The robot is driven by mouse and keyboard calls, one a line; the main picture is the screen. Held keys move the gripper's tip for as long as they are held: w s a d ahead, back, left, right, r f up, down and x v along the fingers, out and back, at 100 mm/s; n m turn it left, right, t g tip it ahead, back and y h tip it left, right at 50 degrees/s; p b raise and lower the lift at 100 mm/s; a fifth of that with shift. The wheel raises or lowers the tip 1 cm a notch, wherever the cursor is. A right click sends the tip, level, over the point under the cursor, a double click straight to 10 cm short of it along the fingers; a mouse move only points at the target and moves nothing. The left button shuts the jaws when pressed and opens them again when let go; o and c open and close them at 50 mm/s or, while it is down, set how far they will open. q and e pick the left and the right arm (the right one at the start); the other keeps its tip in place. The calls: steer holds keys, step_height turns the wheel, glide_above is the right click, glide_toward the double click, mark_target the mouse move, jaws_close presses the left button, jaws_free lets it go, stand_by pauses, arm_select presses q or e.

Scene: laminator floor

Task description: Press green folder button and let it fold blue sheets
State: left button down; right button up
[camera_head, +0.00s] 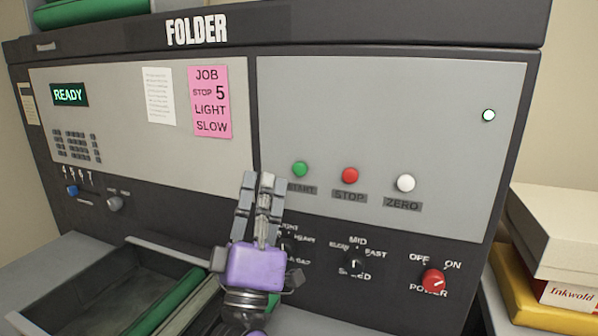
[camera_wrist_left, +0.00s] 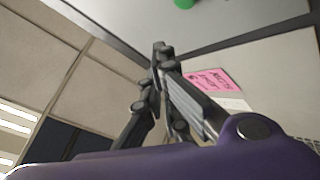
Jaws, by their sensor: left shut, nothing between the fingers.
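The folder (camera_head: 395,100) is a dark machine with pale grey panels and a FOLDER label. Its green START button (camera_head: 300,169) sits left of a red STOP button (camera_head: 350,175) and a white ZERO button (camera_head: 405,183). The display (camera_head: 69,95) reads READY. My left gripper (camera_head: 259,180) is shut and empty, pointing up just left of and below the green button, apart from it in the picture. The green button also shows at the top of the left wrist view (camera_wrist_left: 184,3). No blue sheets are visible. My right gripper is not in view.
A pink note (camera_head: 210,102) reads JOB STOP 5 LIGHT SLOW. A red power knob (camera_head: 433,280) and a speed knob (camera_head: 356,262) are below the buttons. A tray (camera_head: 90,280) with something green is at lower left. Boxes (camera_head: 565,230) stand at right.

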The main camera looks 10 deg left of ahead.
mark_target(300, 169)
arm_select(q)
steer(key=w, duration=0.3)
steer(key=w+d, duration=0.1)
steer(key=w, duration=0.1)
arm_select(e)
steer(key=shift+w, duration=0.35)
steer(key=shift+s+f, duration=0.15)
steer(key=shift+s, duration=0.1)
arm_select(q)
steer(key=shift+w, duration=0.15)
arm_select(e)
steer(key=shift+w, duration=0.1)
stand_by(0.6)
arm_select(q)
steer(key=shift+w, duration=0.35)
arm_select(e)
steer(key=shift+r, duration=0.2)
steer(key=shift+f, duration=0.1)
